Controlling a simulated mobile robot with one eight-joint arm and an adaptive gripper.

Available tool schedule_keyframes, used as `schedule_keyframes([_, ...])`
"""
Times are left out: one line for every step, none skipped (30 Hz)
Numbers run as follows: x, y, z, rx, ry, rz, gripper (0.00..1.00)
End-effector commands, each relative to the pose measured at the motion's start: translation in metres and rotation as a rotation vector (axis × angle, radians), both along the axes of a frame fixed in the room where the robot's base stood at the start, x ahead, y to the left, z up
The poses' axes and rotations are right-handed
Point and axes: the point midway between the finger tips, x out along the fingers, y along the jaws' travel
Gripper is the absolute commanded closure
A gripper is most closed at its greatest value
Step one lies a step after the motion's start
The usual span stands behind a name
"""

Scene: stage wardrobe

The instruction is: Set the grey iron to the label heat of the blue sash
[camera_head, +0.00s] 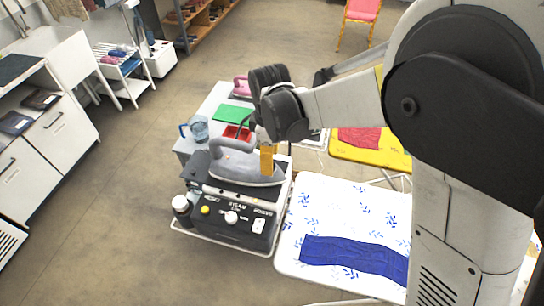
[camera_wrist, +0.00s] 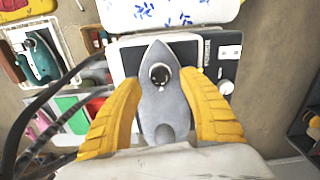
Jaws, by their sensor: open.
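The grey iron (camera_head: 240,170) rests on top of a black steam station (camera_head: 228,216) on the cart. In the wrist view the iron (camera_wrist: 165,112) points its tip up the picture and carries a round dark dial (camera_wrist: 160,74). My gripper (camera_wrist: 160,84) is open, its yellow fingers on either side of the iron; whether they touch it I cannot tell. A yellow finger (camera_head: 267,160) shows beside the iron in the head view. The blue sash (camera_head: 354,258) lies flat on the white, blue-leafed ironing board (camera_head: 318,200). I can make out no label on it, and the dial's setting is unreadable.
The station has a white knob (camera_head: 231,217) and a yellow button. Behind are a blue jug (camera_head: 199,128), a green cloth (camera_head: 232,113) and a pink iron (camera_head: 241,86). A yellow board (camera_head: 372,154) with a red cloth stands behind right.

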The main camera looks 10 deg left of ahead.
Motion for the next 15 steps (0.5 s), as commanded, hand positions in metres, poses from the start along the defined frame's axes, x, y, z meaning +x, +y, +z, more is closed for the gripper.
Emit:
schedule_keyframes([0.000, 0.000, -0.008, 0.000, 0.000, 0.000, 0.51])
schedule_keyframes([0.000, 0.000, -0.011, 0.000, 0.000, 0.000, 0.51])
schedule_keyframes([0.000, 0.000, -0.014, 0.000, 0.000, 0.000, 0.51])
schedule_keyframes([0.000, 0.000, -0.017, 0.000, 0.000, 0.000, 0.51])
schedule_keyframes([0.000, 0.000, -0.018, 0.000, 0.000, 0.000, 0.51])
schedule_keyframes([0.000, 0.000, -0.020, 0.000, 0.000, 0.000, 0.51])
schedule_keyframes([0.000, 0.000, -0.020, 0.000, 0.000, -0.001, 0.51])
schedule_keyframes([0.000, 0.000, -0.021, 0.000, 0.000, -0.001, 0.51])
schedule_keyframes([0.000, 0.000, -0.021, 0.000, 0.000, -0.001, 0.51])
schedule_keyframes([0.000, 0.000, -0.021, 0.000, 0.000, -0.001, 0.51])
schedule_keyframes([0.000, 0.000, -0.021, 0.000, 0.000, -0.001, 0.51])
schedule_keyframes([0.000, 0.000, -0.021, 0.000, 0.000, -0.001, 0.51])
schedule_keyframes([0.000, 0.000, -0.021, 0.000, 0.000, -0.001, 0.51])
schedule_keyframes([0.000, 0.000, -0.021, 0.000, 0.000, -0.001, 0.51])
schedule_keyframes([0.000, 0.000, -0.021, 0.000, 0.000, -0.001, 0.55])
